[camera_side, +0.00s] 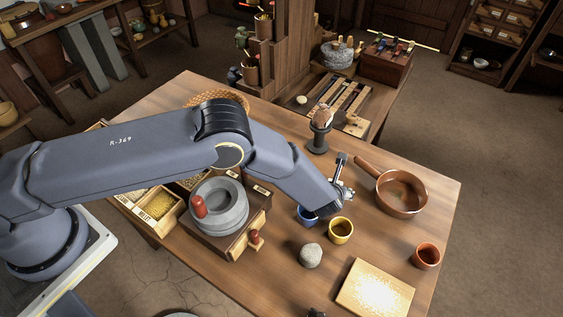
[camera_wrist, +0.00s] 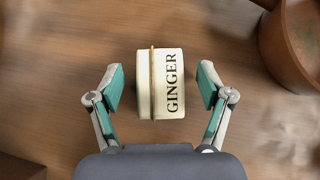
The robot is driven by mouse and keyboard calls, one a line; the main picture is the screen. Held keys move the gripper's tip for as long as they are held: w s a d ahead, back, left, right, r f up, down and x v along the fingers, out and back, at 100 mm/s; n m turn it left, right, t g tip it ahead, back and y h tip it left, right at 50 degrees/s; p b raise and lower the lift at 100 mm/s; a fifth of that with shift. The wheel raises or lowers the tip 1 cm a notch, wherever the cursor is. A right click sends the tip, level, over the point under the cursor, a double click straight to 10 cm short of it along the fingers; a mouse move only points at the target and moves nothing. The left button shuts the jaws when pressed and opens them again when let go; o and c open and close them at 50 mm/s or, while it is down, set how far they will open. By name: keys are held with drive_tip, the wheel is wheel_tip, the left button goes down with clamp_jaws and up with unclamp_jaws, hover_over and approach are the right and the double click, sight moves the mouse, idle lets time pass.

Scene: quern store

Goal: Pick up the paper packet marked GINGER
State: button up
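The paper packet marked GINGER (camera_wrist: 160,84) is cream-coloured and shows in the middle of the wrist view, with its lettering running sideways up the right part and a thin tan line near its middle. My gripper (camera_wrist: 161,87) is open, with one green-padded finger on each side of the packet. A gap shows between each finger and the packet, and nothing is held. I cannot tell the height between gripper and packet. In the side view my gripper (camera_side: 342,187) is over the table, left of the copper pan; I cannot make out the packet there.
The copper pan (camera_side: 402,193) stands close by, at upper right in the wrist view (camera_wrist: 303,50). A blue cup (camera_side: 306,217), a yellow cup (camera_side: 341,231), a grey stone (camera_side: 311,255) and an egg-shaped thing on a dark stand (camera_side: 318,143) are near. A stone quern (camera_side: 232,212) is left.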

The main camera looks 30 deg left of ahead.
drive_tip(key=c, duration=1.1)
drive_tip(key=shift+o, duration=0.2)
